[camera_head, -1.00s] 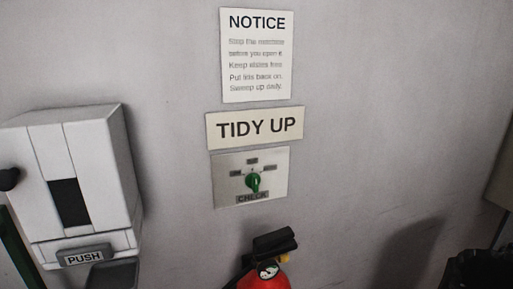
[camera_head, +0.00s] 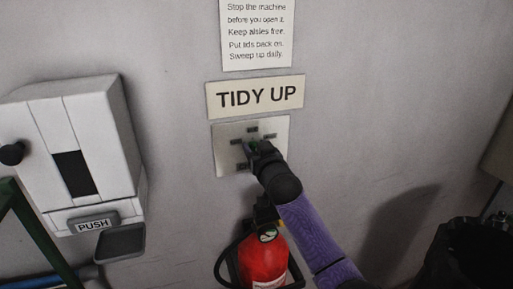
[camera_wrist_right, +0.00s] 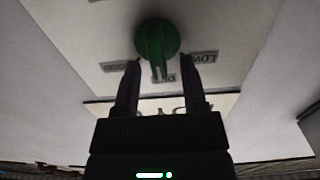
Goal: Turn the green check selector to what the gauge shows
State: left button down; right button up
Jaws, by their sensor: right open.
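The green check selector (camera_wrist_right: 157,38) is a round knob with a ridge on a pale wall plate (camera_head: 226,157), under the TIDY UP sign. In the right wrist view, which is upside down, its ridge points towards the middle label, on the sign's side; a side label reads LOW. My right gripper (camera_wrist_right: 161,66) is open, its fingers on either side of the ridge; contact cannot be told. In the head view my right gripper (camera_head: 255,148) covers most of the knob. The gauge (camera_head: 268,236) is on the red fire extinguisher (camera_head: 263,263); its reading is too small to tell.
A white dispenser (camera_head: 110,150) marked PUSH is on the wall at left, with a dark tray below it. A NOTICE sheet (camera_head: 257,35) hangs above the TIDY UP sign (camera_head: 256,97). A black bin (camera_head: 465,255) stands at lower right. The wall right of the plate is clear.

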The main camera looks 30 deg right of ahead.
jog(key=shift+w, duration=0.15)
grip_shut()
jog(key=shift+n, duration=0.3)
jog(key=n, duration=0.2)
jog(key=n+p, duration=0.1)
jog(key=n, duration=0.1)
jog(key=shift+a, duration=0.35)
jog(key=shift+w+a+f+n+p, duration=0.1)
jog(key=shift+n+p, duration=0.05)
jog(key=shift+n, duration=0.75)
jog(key=shift+s+a+f+n+p, duration=0.1)
jog(key=shift+f+n+p, duration=0.05)
jog(key=shift+n, duration=0.75)
jog(key=shift+w+a+f+n+p, duration=0.1)
jog(key=shift+n+p, duration=0.05)
jog(key=shift+n, duration=0.75)
